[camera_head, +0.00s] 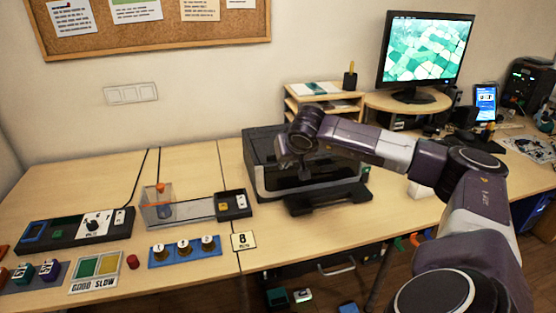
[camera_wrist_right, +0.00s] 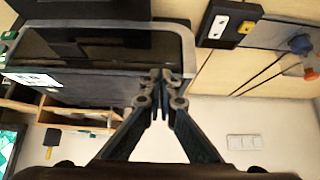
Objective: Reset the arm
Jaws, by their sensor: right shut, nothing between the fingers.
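My right arm comes in from the right in the head view, reaching over the table to a black box-like machine (camera_head: 262,152), which looks like a printer. My left arm and gripper are not in view.
Left of the machine are a clear container with an orange-topped item (camera_head: 160,205), a small switch box (camera_head: 232,205), a blue strip with several knobs (camera_head: 185,250) and a control panel (camera_head: 75,228). A monitor (camera_head: 425,50) and wooden shelf (camera_head: 325,104) stand behind. The table's left back is clear.

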